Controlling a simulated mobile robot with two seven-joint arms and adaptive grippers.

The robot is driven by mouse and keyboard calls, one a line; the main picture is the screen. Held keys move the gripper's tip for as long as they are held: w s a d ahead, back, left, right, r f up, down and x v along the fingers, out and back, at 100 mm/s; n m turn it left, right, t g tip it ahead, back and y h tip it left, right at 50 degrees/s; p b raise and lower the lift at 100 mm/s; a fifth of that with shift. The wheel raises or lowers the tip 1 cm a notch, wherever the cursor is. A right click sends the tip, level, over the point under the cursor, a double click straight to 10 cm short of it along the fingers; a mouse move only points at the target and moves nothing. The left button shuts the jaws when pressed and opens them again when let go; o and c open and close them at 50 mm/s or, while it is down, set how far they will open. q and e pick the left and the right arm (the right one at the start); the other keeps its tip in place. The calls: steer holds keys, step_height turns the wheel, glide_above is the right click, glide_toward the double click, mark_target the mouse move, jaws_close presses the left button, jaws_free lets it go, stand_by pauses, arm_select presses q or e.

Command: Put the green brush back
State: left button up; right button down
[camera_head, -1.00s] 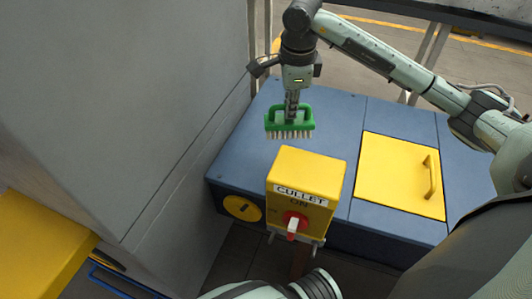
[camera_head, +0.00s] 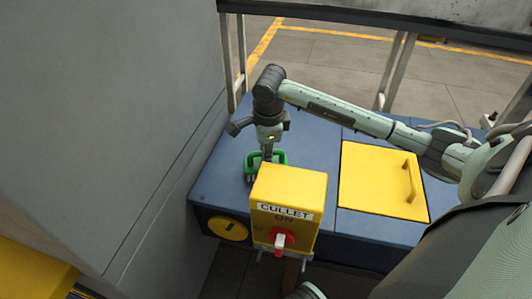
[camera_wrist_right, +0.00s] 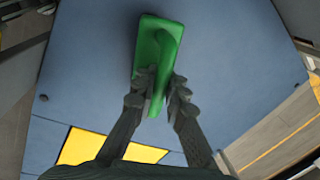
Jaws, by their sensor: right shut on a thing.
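The green brush (camera_head: 280,157) is behind the yellow control box, at the blue cabinet top. The box hides its lower right part, and its bristles hardly show. My right gripper (camera_head: 267,157) points down at it from above. In the right wrist view, the brush's green back (camera_wrist_right: 148,48) lies over blue surface, and the right gripper's fingers (camera_wrist_right: 158,95) are closed on either side of its raised handle. I cannot tell whether the bristles touch the cabinet top. My left gripper is not in view.
The yellow box (camera_head: 288,195), labelled CULLET ON, has a red switch (camera_head: 282,240) and stands at the front of the blue cabinet (camera_head: 225,180). A yellow lid (camera_head: 380,180) with a handle is to the right. A grey wall (camera_head: 110,110) bounds the left.

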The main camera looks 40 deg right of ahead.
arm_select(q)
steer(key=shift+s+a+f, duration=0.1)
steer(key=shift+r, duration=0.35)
arm_select(e)
steer(key=c, duration=1.6)
jaws_free()
steer(key=shift+o, duration=0.2)
steer(key=shift+r, duration=0.95)
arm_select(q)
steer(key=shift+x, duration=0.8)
arm_select(e)
step_height(320, 180, up, 10)
steer(key=s+a, duration=0.1)
steer(key=s, duration=0.1)
